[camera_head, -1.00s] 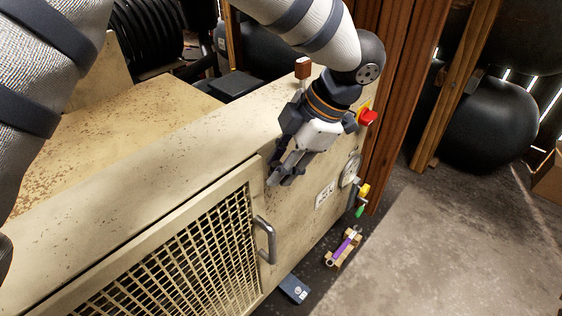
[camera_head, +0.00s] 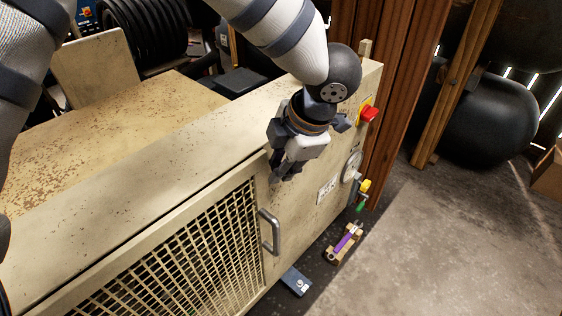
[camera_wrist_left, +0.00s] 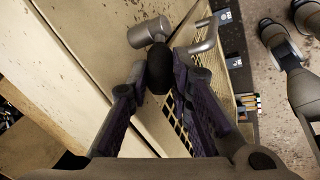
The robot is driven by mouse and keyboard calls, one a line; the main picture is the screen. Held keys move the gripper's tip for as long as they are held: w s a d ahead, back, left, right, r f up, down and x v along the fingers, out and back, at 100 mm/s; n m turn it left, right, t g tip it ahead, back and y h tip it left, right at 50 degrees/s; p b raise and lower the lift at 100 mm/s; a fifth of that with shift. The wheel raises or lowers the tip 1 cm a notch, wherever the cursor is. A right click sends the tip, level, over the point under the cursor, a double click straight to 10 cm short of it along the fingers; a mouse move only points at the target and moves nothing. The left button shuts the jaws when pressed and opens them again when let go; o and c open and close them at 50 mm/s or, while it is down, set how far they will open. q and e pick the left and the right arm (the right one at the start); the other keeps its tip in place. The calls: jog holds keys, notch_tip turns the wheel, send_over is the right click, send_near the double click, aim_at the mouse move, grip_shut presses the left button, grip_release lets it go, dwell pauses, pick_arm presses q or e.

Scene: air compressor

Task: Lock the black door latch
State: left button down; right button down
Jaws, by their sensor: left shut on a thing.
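The black door latch (camera_wrist_left: 160,70) has a dark rounded grip and a grey metal cylinder (camera_wrist_left: 148,32) at its pivot, set by the edge of the cream compressor door. My left gripper (camera_wrist_left: 163,78) has its two fingers on either side of the dark grip and is shut on it. In the head view, my left gripper (camera_head: 282,178) is at the upper right corner of the mesh door (camera_head: 215,225), and it hides the latch there. The grey door handle (camera_head: 268,232) is below it and also shows in the wrist view (camera_wrist_left: 207,35).
To the right on the compressor (camera_head: 150,165) are a red switch (camera_head: 369,113), a gauge (camera_head: 352,166) and a white label (camera_head: 327,189). A blue box (camera_head: 296,281) and a purple-and-tan item (camera_head: 345,242) lie on the floor. Wooden posts (camera_head: 384,110) stand close behind; the right floor is open.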

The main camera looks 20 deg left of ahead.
pick_arm(q)
jog(key=c, duration=1.7)
grip_release()
jog(key=v, duration=1.2)
